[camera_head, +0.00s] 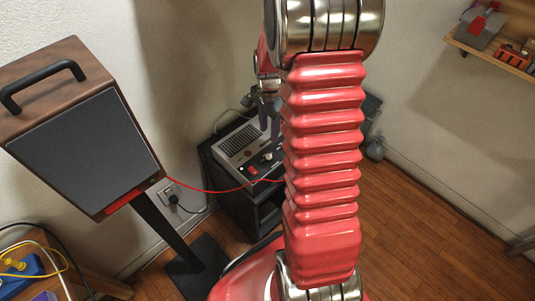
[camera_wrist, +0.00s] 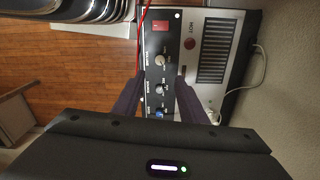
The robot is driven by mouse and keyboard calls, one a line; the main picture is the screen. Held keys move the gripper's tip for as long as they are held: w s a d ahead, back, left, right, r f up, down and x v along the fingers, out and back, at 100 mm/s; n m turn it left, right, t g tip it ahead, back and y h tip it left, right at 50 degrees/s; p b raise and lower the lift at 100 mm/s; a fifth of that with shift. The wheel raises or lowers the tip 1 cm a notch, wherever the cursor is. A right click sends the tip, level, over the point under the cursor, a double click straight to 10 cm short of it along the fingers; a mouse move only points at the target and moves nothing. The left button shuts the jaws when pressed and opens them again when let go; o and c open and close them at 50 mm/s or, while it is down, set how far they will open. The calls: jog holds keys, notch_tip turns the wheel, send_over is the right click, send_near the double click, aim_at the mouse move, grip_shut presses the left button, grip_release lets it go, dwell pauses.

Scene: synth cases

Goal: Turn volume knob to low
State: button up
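The amplifier box (camera_head: 240,143) stands on a dark cabinet in the head view. In the wrist view its black control panel (camera_wrist: 150,78) carries a red switch (camera_wrist: 161,26), a large pale knob (camera_wrist: 160,60), a smaller pale knob (camera_wrist: 159,90) and a blue knob (camera_wrist: 159,114). The labels are too small to read surely, so I cannot confirm which is the volume knob. My gripper (camera_wrist: 160,78) is open, with one dark finger on each side of the knob row, and nothing is held. I cannot tell its height above the panel. My red arm hides part of it in the head view.
A speaker (camera_head: 85,150) on a stand is at the left. A red cable (camera_head: 205,191) runs from it towards the amplifier. The dark cabinet (camera_head: 235,207) stands by the wall. A shelf (camera_head: 490,52) is at the upper right. The wooden floor at right is clear.

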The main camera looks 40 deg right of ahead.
aim_at(269, 156)
notch_tip(269, 156, down, 13)
jog(key=shift+f, duration=0.1)
dwell(0.6)
jog(key=shift+c, duration=0.2)
